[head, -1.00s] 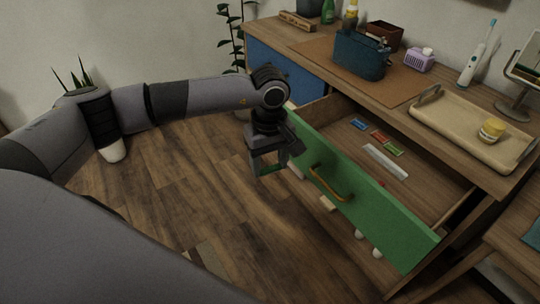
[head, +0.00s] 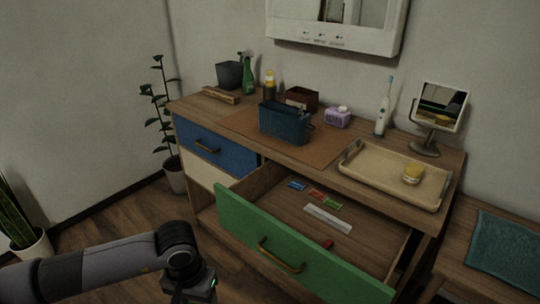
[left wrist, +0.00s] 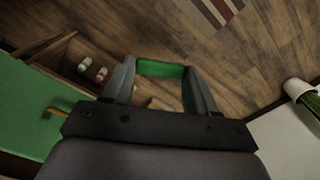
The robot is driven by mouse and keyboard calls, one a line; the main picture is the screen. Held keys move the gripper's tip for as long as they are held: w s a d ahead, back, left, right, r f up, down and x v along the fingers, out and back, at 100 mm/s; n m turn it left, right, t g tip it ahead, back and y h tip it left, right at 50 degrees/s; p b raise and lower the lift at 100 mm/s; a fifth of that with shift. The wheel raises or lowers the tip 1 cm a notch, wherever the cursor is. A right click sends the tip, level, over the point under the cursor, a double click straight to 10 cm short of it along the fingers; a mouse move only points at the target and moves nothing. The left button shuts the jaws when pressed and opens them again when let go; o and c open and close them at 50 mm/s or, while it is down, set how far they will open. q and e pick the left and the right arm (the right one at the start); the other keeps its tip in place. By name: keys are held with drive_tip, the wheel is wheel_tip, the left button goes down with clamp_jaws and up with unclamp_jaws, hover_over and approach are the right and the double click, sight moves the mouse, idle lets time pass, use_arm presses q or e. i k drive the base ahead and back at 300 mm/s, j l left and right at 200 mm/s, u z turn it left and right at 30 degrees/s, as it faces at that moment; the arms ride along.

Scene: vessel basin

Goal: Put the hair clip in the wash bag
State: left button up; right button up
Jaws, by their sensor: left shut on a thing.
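In the left wrist view my left gripper (left wrist: 160,84) is shut on a green bar-like thing, which I take to be the hair clip (left wrist: 160,69). It spans the gap between the two fingertips, above the wooden floor. In the head view only the wrist and the top of my left gripper (head: 190,290) show at the bottom edge, left of the open green drawer; the fingers and clip are cut off. The wash bag (head: 284,124) is a teal open-topped bag standing upright on the brown mat on the counter. My right gripper is not in view.
The green drawer (head: 300,252) is pulled out, with small blue, red and green packets (head: 316,194), a white strip (head: 328,218) and a red piece inside. A tray (head: 380,178), purple box (head: 337,118) and dark brown box (head: 301,98) share the counter. Bare mat lies before the bag.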

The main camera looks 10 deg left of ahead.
sight(279, 120)
drive_tip(key=i+j+u, duration=0.15)
drive_tip(key=j, duration=0.15)
drive_tip(key=i+j+u, duration=0.35)
drive_tip(key=u, duration=0.25)
drive_tip(key=i+j+u, duration=0.2)
drive_tip(key=u, duration=0.2)
drive_tip(key=i+j+z, duration=0.5)
drive_tip(key=z, duration=0.35)
drive_tip(key=i+j+z, duration=0.15)
drive_tip(key=z, duration=0.3)
drive_tip(key=j+z, duration=0.2)
drive_tip(key=z, duration=0.2)
drive_tip(key=i+j+z, duration=0.1)
drive_tip(key=j+z, duration=0.15)
drive_tip(key=z, duration=0.2)
drive_tip(key=j+z, duration=0.25)
drive_tip(key=z, duration=0.2)
drive_tip(key=j+z, duration=0.25)
drive_tip(key=z, duration=0.2)
